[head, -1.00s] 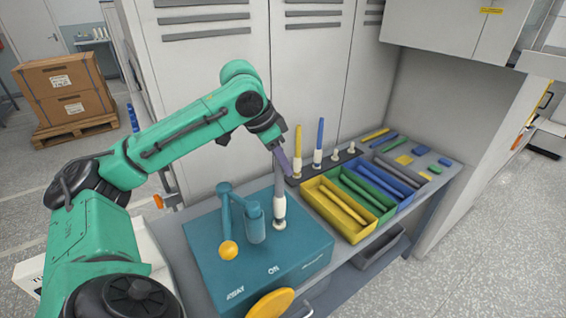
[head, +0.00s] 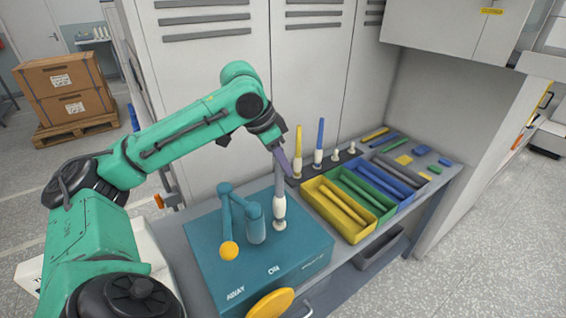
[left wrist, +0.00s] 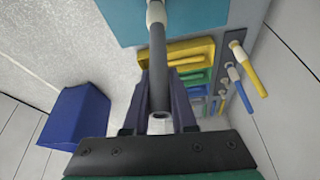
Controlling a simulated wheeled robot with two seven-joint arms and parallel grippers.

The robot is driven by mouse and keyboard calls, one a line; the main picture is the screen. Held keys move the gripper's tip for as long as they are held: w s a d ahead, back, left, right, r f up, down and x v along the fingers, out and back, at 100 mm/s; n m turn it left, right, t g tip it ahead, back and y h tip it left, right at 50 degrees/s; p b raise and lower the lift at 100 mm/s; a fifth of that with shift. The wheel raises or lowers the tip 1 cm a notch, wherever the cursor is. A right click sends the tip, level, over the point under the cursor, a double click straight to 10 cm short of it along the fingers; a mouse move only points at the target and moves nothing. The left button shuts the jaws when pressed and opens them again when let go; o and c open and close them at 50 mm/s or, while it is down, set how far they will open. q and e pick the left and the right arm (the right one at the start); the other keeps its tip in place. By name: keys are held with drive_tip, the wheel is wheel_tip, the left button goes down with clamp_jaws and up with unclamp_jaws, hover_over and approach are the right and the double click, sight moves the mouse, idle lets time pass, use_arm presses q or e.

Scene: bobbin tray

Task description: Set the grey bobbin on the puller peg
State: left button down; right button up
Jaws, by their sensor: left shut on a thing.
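The grey bobbin (head: 279,182) stands upright over the teal puller box (head: 310,245), its white lower end (head: 279,208) at the puller peg (head: 279,225). The peg's base shows just below it; how far the bobbin is down on the peg cannot be told. My left gripper (head: 282,158) is shut on the bobbin's upper part. My right gripper is not in view.
A teal lever with an orange knob (head: 228,251) stands left of the peg. Behind, a dark rack (head: 327,168) holds yellow and blue bobbins and bare pegs. Yellow (head: 350,237), green and blue trays with rods lie to the right. A yellow disc (head: 270,304) is at the box's front.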

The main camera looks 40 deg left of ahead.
use_arm(q)
drive_tip(key=shift+f+b, duration=0.7)
drive_tip(key=shift+f, duration=0.25)
idle(0.3)
drive_tip(key=c, duration=1)
unclamp_jaws()
drive_tip(key=shift+r, duration=0.1)
drive_tip(key=p+v, duration=0.4)
drive_tip(key=v, duration=0.7)
drive_tip(key=shift+s, duration=0.1)
